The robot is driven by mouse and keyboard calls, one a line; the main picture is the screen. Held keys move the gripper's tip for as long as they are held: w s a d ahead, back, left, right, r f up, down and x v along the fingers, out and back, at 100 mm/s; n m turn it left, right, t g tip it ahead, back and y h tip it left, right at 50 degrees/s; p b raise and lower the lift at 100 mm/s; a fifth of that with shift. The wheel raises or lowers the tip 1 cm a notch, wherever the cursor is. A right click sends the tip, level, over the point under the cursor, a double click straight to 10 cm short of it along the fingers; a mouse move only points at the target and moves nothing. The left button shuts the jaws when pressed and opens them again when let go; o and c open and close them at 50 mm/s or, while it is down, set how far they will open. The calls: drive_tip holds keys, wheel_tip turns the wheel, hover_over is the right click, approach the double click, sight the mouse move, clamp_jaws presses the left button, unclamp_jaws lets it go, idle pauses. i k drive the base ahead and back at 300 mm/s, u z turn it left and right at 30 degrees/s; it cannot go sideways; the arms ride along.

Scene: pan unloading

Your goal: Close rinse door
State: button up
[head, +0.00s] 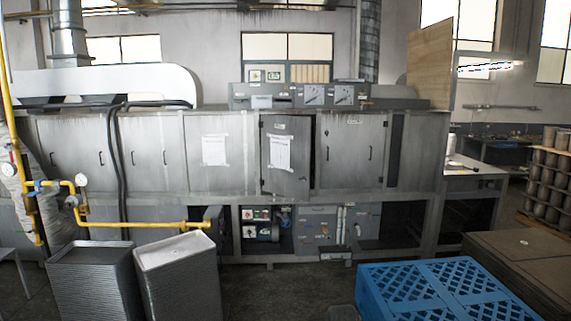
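The door (286,157) standing ajar in the middle of the long grey machine (180,150) has a white paper taped on it and a dark handle low on its right side. I take it as the rinse door; its label is too small to read. Its right edge stands out from the frame, with a dark gap along that side. The neighbouring doors look shut. My gripper is not in view.
Stacks of grey trays (178,254) stand at the front left, by a yellow pipe (140,224). Blue plastic crates (440,285) and a brown stack (520,250) fill the front right. Dark floor (285,287) is clear between them, up to the machine.

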sight(287, 140)
drive_tip(key=z, duration=0.15)
drive_tip(key=i, duration=4.2)
drive_tip(key=u, duration=2.45)
